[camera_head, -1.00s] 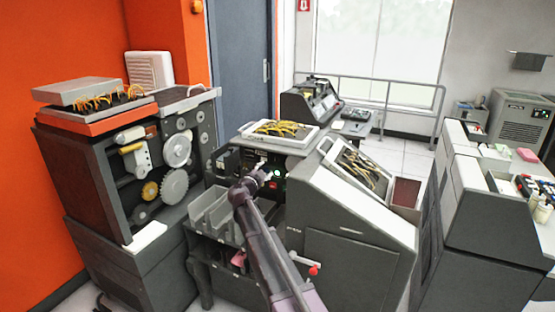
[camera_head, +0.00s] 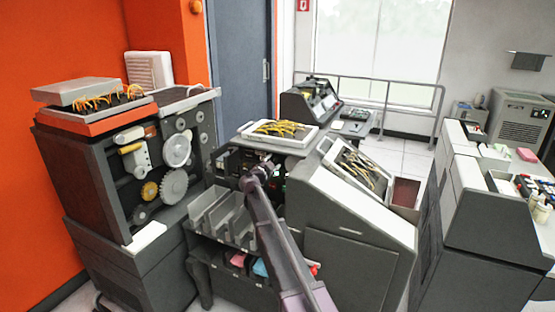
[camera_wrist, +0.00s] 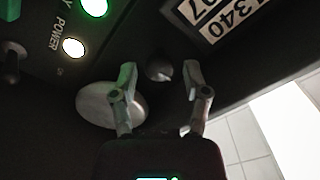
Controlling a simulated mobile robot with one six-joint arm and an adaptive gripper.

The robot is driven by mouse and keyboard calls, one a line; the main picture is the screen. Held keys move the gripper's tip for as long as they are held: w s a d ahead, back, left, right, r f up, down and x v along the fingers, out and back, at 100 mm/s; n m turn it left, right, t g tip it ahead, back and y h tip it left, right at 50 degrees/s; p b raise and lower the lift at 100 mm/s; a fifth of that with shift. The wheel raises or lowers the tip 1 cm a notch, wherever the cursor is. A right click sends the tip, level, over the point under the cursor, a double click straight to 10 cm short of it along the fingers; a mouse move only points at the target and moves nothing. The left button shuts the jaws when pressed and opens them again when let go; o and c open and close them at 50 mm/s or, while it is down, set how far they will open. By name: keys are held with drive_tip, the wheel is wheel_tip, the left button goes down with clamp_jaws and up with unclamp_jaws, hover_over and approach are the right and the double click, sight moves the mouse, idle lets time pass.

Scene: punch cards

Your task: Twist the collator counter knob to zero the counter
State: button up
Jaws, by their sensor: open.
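In the wrist view a small round grey knob (camera_wrist: 159,70) on the dark panel lies between the fingertips of my gripper (camera_wrist: 160,75). The two fingers are open, one on each side of it; I cannot tell whether they touch it. In the head view my gripper (camera_head: 264,164) is at the collator's (camera_head: 222,240) upper panel, and the arm hides the knob and counter there.
A larger metal disc (camera_wrist: 110,104) sits beside the left finger. A lit POWER lamp (camera_wrist: 73,47) and a green lamp (camera_wrist: 94,6) are on the panel, with a dark lever (camera_wrist: 11,60) at the left. A sloped grey cabinet (camera_head: 352,205) stands close to the arm's right.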

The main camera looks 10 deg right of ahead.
drive_tip(key=shift+x, duration=1)
clamp_jaws()
